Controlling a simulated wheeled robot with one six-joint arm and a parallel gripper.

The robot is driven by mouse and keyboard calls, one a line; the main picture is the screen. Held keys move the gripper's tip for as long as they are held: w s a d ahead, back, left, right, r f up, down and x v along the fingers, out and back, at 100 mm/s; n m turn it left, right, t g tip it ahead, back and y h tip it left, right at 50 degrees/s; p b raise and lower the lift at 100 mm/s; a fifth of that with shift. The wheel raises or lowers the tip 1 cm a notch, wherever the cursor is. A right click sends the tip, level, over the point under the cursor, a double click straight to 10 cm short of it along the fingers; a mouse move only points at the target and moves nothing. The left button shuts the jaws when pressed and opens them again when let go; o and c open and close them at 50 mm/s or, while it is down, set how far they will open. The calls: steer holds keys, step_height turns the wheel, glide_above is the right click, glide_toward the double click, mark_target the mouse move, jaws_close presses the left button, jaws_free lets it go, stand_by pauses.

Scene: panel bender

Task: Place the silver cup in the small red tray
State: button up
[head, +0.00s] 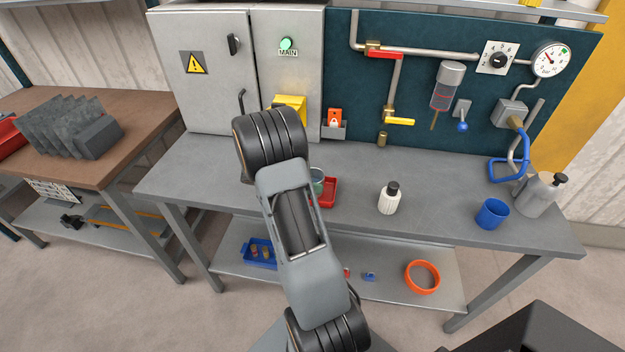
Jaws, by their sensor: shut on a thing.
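The small red tray (331,192) is on the grey workbench, partly hidden behind my arm. A grey-green, round-rimmed thing (317,181) shows at the tray's left side, just past the edge of my arm. It may be the silver cup, but most of it is hidden. I cannot tell whether it rests in the tray or is held above it. My gripper does not show; my arm covers the area where the bench meets the cabinet.
A white bottle with a dark cap (389,198) stands right of the tray. A blue cup (491,214) and a grey can (539,194) stand at the bench's right end. Pipes and a gauge (551,60) line the back panel. Bench (438,188) is clear between bottle and blue cup.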

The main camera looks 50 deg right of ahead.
steer(key=shift+f, duration=0.1)
steer(key=shift+f, duration=0.3)
steer(key=o, duration=0.7)
steer(key=shift+r, duration=0.25)
steer(key=b+v, duration=0.2)
steer(key=v, duration=0.9)
steer(key=s+a+r+m+t+y, duration=0.3)
steer(key=s+a+m+t+y, duration=0.2)
steer(key=a, duration=0.6)
steer(key=s+a+r+m+t+y, duration=0.3)
steer(key=s+a+m+t+y, duration=0.2)
steer(key=a, duration=0.6)
steer(key=shift+s+a+m+t+y, duration=0.25)
steer(key=shift+s+m+t+y, duration=0.25)
steer(key=shift+s+t, duration=0.5)
